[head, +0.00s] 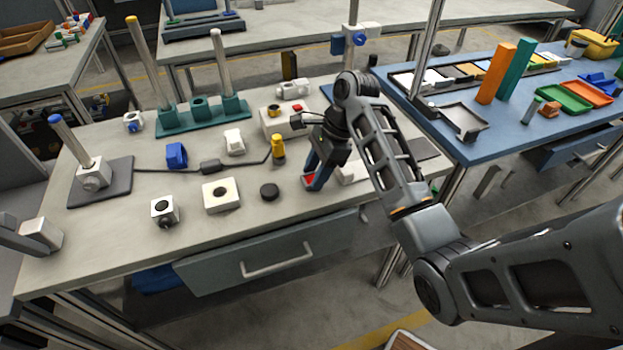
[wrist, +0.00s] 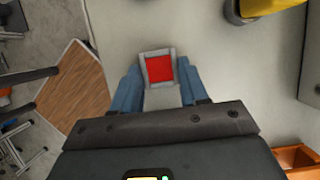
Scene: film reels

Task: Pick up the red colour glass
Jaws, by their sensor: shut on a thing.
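The red colour glass (wrist: 159,69) is a small red square in a light grey frame. In the wrist view it sits between the two blue fingers of my gripper (wrist: 157,88), which are shut on it. In the head view the red glass (head: 309,180) shows as a small red patch at the fingertips of my gripper (head: 313,183), low over the front of the grey workbench (head: 120,235). Whether the glass touches the bench top cannot be told.
A black round cap (head: 269,191), a white block with a round hole (head: 221,195) and a yellow-topped part (head: 278,150) stand left of my gripper. A white box (head: 272,124) stands behind it. The bench's front edge is close by. A blue table (head: 480,150) is to the right.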

